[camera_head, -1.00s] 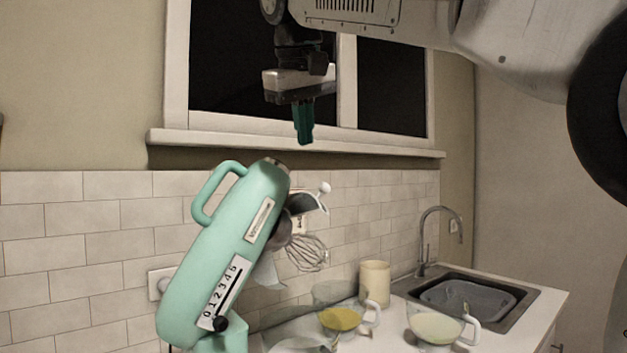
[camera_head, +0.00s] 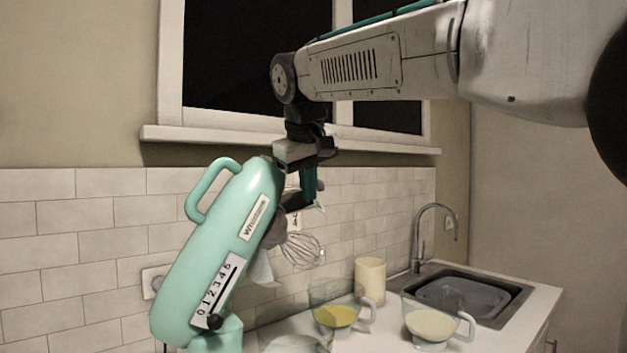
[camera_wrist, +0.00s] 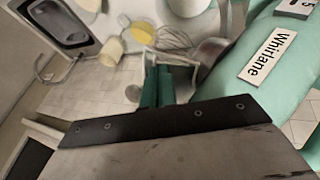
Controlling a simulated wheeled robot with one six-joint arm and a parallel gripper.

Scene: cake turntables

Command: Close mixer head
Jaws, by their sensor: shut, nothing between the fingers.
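The mint-green mixer head (camera_head: 218,250) is tilted steeply up, with its handle (camera_head: 207,190) toward the upper left and a wire whisk (camera_head: 302,250) hanging on its right side. My gripper (camera_head: 309,198) is shut and empty. It points down just right of the head's raised front end; whether it touches cannot be told. In the wrist view, the teal fingers (camera_wrist: 157,88) are together, and the head (camera_wrist: 255,65) with its "Whirlane" label fills the right side. The whisk (camera_wrist: 172,38) lies beyond the fingers. The mixer's base is mostly out of view.
On the counter stand a jug with yellow contents (camera_head: 336,317), a jug with pale contents (camera_head: 430,325) and a cream canister (camera_head: 370,280). A sink (camera_head: 465,292) with a tap is at the right. The window sill (camera_head: 390,146) runs behind my arm.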

